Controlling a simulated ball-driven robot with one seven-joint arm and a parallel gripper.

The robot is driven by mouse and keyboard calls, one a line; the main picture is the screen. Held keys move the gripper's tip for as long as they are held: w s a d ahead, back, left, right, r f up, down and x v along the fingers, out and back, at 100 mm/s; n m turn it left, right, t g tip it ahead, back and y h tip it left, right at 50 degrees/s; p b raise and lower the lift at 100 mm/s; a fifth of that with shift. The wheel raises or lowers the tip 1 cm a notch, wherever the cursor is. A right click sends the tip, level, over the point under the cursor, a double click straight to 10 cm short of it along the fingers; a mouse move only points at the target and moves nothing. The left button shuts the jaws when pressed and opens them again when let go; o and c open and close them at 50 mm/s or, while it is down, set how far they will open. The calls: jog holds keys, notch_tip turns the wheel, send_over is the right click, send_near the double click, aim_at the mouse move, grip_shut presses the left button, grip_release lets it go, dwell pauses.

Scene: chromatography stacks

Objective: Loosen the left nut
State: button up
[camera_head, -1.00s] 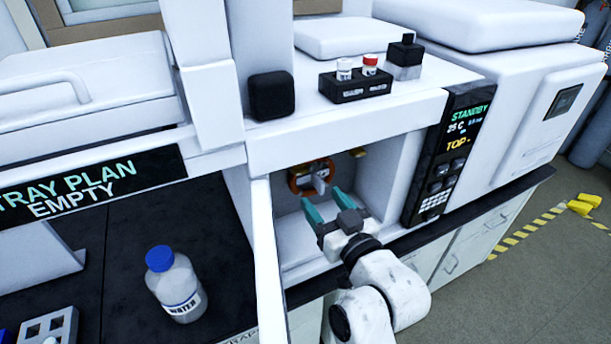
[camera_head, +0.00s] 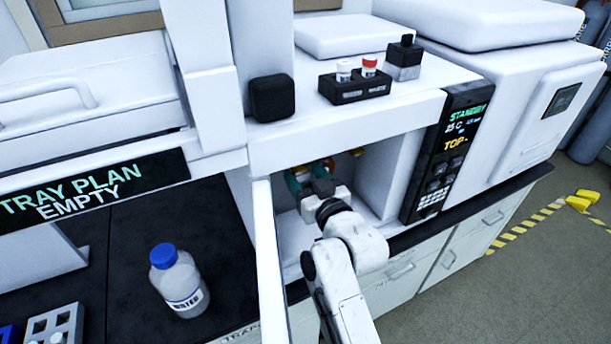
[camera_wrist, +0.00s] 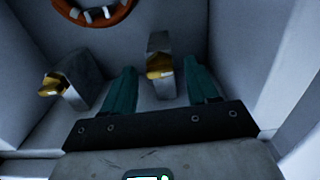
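My gripper (camera_head: 312,172) reaches into the open white chamber, its teal fingers partly hidden by the wrist. In the wrist view my gripper (camera_wrist: 159,70) is open, with one finger on each side of a grey block bearing a brass nut (camera_wrist: 160,72). A gap shows between the fingers and this block, so no grip is visible. A second grey block with a brass nut (camera_wrist: 52,86) stands outside the fingers, at the left of that view. One brass nut (camera_head: 357,152) shows in the head view, right of my gripper. Which nut is between the fingers is unclear from the head view.
An orange ring (camera_wrist: 92,18) is on the chamber wall. An open white door (camera_head: 268,260) stands close left of my arm. A control panel (camera_head: 440,165) reading STANDBY is at the right. A water bottle (camera_head: 178,282) stands on the black bench.

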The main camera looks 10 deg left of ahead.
jog(key=c, duration=1)
jog(key=shift+f+n+b, duration=0.15)
jog(key=shift+n+b, duration=0.15)
jog(key=shift+b, duration=0.25)
jog(key=shift+n+b, duration=5.7)
jog(key=shift+n, duration=2.9)
jog(key=o, duration=1)
